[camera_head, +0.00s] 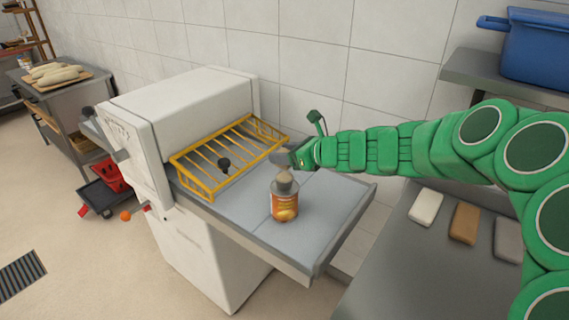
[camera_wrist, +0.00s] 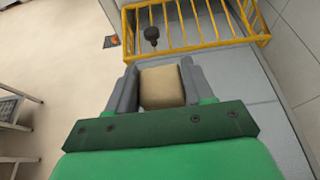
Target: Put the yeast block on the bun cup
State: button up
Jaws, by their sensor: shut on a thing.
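My gripper (camera_head: 284,159) is above the grey shelf of the white machine, at the end of my green arm. In the wrist view it is shut on a beige block (camera_wrist: 161,88), which I take as the yeast block. The block (camera_head: 285,180) shows in the head view just below the jaws. An orange-labelled round container (camera_head: 285,206) stands upright on the shelf directly below it; it seems to be the bun cup. The block overlaps its top in the picture, and I cannot tell if they touch. In the wrist view the container is hidden.
A yellow wire rack (camera_head: 190,178) stands on the shelf (camera_head: 328,207), left of the container, with a dark knob (camera_head: 224,164) near it. White (camera_head: 426,207), brown (camera_head: 464,223) and grey (camera_head: 508,239) blocks lie on the right counter. A blue pot (camera_head: 540,48) is above it.

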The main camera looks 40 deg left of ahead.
jog(key=shift+w+a+f, duration=0.1)
jog(key=shift+a+f, duration=0.05)
jog(key=shift+f, duration=0.15)
jog(key=shift+w+f, duration=0.1)
jog(key=shift+f, duration=1.45)
jog(key=shift+f, duration=0.1)
jog(key=o, duration=1.1)
jog(key=shift+c, duration=0.2)
jog(key=v, duration=1.2)
